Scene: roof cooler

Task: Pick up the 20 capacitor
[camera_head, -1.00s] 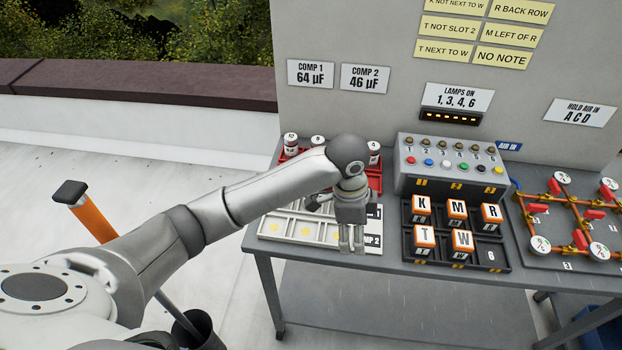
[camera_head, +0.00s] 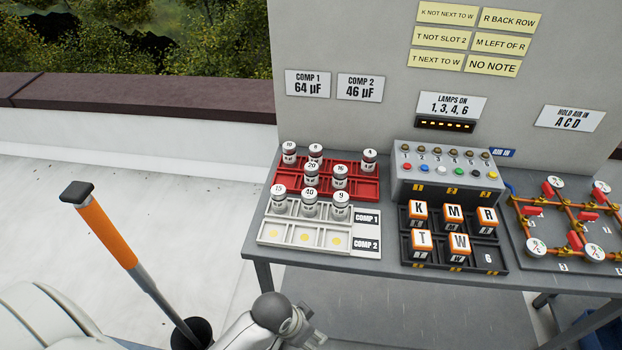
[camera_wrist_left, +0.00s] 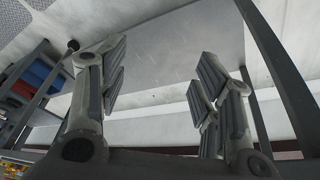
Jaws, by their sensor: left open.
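The 20 capacitor (camera_head: 311,175), a grey and white cylinder with a number on its top, stands in the front row of the red tray (camera_head: 351,190). Its lower part is partly hidden by the 40 capacitor (camera_head: 309,203). My left gripper (camera_head: 308,338) is low at the bottom edge of the head view, in front of the table and well away from the capacitor. In the left wrist view its fingers (camera_wrist_left: 160,72) are spread apart with nothing between them. The right gripper is not in view.
The white tray (camera_head: 290,238) holds capacitors 15 (camera_head: 279,201), 40 and 9 (camera_head: 340,206) in its COMP 1 row; its COMP 2 row is empty. The 16 capacitor (camera_head: 340,177) stands beside the 20. A lamp box (camera_head: 447,180) is to the right.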

